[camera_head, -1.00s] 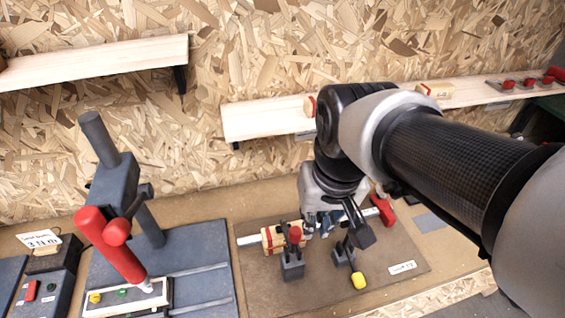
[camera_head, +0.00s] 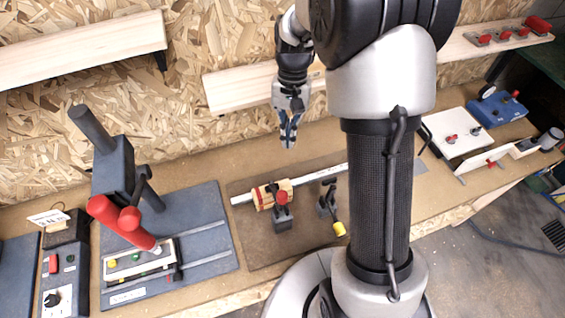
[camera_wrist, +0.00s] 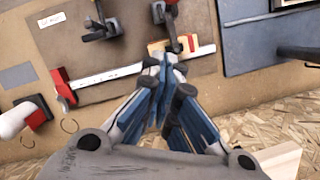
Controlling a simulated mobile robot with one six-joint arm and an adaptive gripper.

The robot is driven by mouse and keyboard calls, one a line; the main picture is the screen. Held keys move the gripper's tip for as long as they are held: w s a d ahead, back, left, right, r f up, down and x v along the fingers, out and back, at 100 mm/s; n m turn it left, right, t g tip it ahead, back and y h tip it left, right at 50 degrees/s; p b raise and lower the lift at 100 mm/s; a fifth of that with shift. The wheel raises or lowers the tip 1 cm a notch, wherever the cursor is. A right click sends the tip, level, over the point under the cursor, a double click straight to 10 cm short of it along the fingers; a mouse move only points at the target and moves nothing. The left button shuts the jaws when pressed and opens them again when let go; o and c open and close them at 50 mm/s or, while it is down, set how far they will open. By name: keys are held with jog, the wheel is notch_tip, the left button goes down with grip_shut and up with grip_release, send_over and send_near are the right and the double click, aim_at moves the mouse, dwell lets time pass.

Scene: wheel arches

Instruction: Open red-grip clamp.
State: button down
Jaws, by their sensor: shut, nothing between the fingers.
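The red-grip clamp (camera_head: 282,214) stands on the brown board beside a banded wood block (camera_head: 264,197) on a pale bar. Its red grip stands roughly upright over its dark base. It also shows at the top of the wrist view (camera_wrist: 172,32), where its red grip is partly cut off. I cannot tell for certain how its clamping arm sits. My gripper (camera_head: 289,143) is above and behind the bar, apart from the clamp, fingers pointing down. It is shut and empty. Its fingers meet in the wrist view (camera_wrist: 163,68).
A yellow-grip clamp (camera_head: 326,204) stands just right of the red-grip one. A press with a red handle (camera_head: 122,224) stands left. A wooden shelf (camera_head: 233,91) is on the wall behind my gripper. A white panel (camera_head: 458,134) and blue box lie right. My arm hides the board's right part.

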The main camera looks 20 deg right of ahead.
jog(key=shift+f, duration=0.1)
jog(key=s+a+f, duration=0.3)
jog(key=s+f, duration=0.2)
jog(key=f, duration=0.4)
jog(key=shift+s+f, duration=0.3)
jog(key=shift+b, duration=0.4)
